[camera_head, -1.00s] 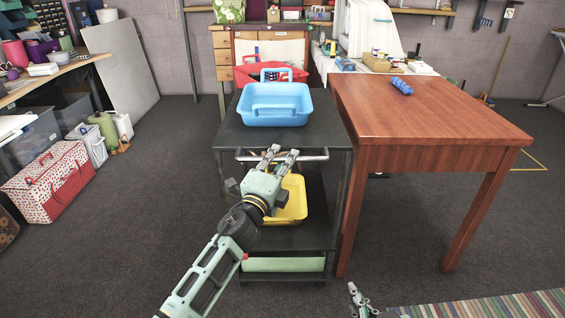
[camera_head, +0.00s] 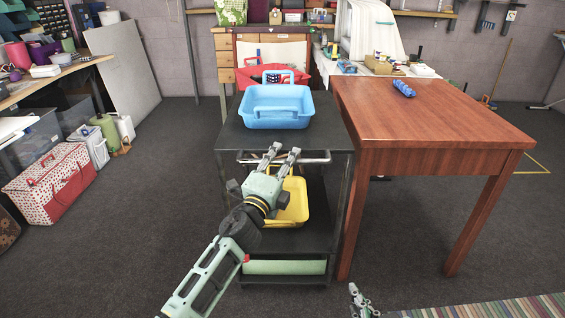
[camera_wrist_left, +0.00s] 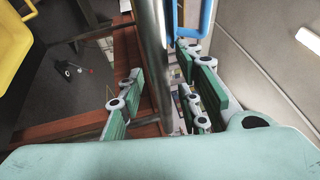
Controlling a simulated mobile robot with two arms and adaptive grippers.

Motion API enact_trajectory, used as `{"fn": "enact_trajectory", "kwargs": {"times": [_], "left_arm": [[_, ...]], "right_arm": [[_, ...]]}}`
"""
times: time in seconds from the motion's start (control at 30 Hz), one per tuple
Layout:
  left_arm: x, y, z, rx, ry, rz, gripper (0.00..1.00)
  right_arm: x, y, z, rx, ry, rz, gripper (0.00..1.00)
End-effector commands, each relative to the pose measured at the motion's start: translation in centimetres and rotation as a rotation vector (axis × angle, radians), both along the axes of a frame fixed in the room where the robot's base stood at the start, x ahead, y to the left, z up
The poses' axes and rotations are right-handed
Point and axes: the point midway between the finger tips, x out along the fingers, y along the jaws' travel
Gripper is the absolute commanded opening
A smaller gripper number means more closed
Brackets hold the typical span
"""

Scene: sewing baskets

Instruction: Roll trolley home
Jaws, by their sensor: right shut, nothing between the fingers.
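The trolley is a dark metal cart with a black top (camera_head: 232,138) and a pale handle bar (camera_head: 318,157) across its near end. A blue basket (camera_head: 277,105) stands on the top, a yellow basket (camera_head: 297,201) on the middle shelf and a green one (camera_head: 285,267) on the bottom. My left gripper (camera_head: 284,149) is at the bar, fingers apart; in the left wrist view its fingers (camera_wrist_left: 160,100) show open on either side of a grey bar. I cannot tell whether they touch it. My right gripper (camera_head: 360,297) is shut and empty at the bottom edge, partly cut off.
A wooden table (camera_head: 430,115) with a blue object (camera_head: 404,88) stands close along the trolley's right side. A yellow floor line (camera_head: 540,160) shows beyond it. A striped rug (camera_head: 490,305) lies front right. Left floor is clear up to a red patterned bag (camera_head: 50,185).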

Motion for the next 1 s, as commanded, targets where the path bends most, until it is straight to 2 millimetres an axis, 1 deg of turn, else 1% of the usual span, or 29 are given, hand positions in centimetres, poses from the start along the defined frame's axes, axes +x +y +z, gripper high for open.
{"fn": "enact_trajectory", "kwargs": {"times": [0.17,0.27,0.6,0.7,0.83,1.0], "left_arm": [[-0.8,0.4,-0.3,0.002,-0.001,0.0,0.32],[-2.0,1.0,-0.6,0.002,0.0,0.0,0.32],[-8.0,3.4,-1.7,0.002,0.001,-0.001,0.32],[-9.3,4.0,-2.0,0.001,0.002,0.0,0.32],[-10.4,4.4,-2.1,0.001,0.0,0.001,0.32],[-10.9,4.6,-2.1,0.001,0.001,0.001,0.32]], "right_arm": [[0.0,0.0,0.0,0.0,-0.001,-0.001,0.0],[0.0,0.0,0.0,-0.001,-0.001,0.0,0.0],[0.0,0.0,0.0,0.0,0.0,0.0,0.0],[0.0,0.0,0.0,0.0,0.0,0.0,0.0],[0.0,0.0,0.0,0.0,0.0,0.0,0.0],[0.0,0.0,0.0,0.0,0.0,0.0,0.0]]}}
